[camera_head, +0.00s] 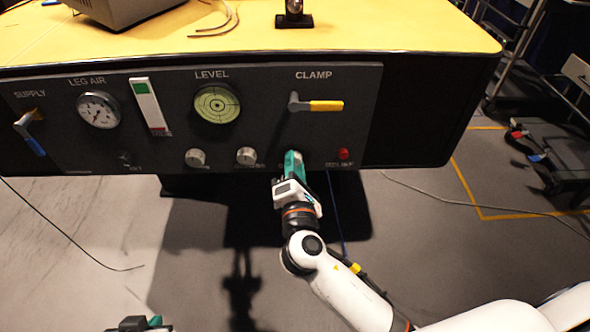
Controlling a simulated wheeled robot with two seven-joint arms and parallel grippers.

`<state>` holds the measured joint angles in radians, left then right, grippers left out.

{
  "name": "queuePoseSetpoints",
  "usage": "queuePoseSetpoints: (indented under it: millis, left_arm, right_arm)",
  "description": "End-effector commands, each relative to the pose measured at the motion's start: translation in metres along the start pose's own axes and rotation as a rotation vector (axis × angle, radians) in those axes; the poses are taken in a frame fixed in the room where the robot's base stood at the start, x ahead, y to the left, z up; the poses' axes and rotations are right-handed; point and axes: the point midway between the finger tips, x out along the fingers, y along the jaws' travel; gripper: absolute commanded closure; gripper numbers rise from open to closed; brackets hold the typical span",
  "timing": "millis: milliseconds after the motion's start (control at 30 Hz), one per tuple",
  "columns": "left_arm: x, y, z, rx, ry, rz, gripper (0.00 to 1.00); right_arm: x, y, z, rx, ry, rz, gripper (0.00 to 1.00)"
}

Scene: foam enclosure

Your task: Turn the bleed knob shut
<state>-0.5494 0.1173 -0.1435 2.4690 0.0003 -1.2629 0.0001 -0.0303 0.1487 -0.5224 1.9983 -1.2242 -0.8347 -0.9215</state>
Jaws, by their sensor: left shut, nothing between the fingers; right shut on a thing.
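My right gripper (294,164), with teal fingers, reaches up to the lower edge of the dark control panel (270,120). It is shut on a knob at the right end of the row of knobs. The fingers hide nearly all of that knob, so its turn angle and the label under it cannot be read. Two pale round knobs, a left one (195,158) and a middle one (246,156), stand free beside it. My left gripper (140,323) is shut and empty at the bottom edge of the view, partly cut off and away from the panel.
A red button (344,154) sits just right of my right gripper. Above it is the yellow clamp lever (326,106), lying horizontal. The level gauge (217,104), leg air gauge (99,109) and blue-tipped supply lever (30,133) are further left. Open floor lies below the panel.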

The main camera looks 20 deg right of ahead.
Motion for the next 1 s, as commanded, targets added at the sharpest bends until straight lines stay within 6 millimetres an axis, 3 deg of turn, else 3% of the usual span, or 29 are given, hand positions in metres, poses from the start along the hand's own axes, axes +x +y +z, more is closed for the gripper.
queuePoseSetpoints:
  millis: [200,500,1000]
  left_arm:
    - [0.007,-0.006,0.045,0.005,-0.255,-0.014,1.0]
    - [-0.001,-0.013,0.086,0.007,-0.493,-0.028,1.0]
    - [-0.007,-0.015,0.1,0.007,-0.58,-0.033,1.0]
  right_arm:
    - [0.0,0.003,0.002,0.175,0.013,0.001,0.94]
    - [0.0,0.001,0.001,0.327,0.024,-0.001,0.94]
    - [0.0,0.001,0.0,0.38,0.028,0.0,0.94]
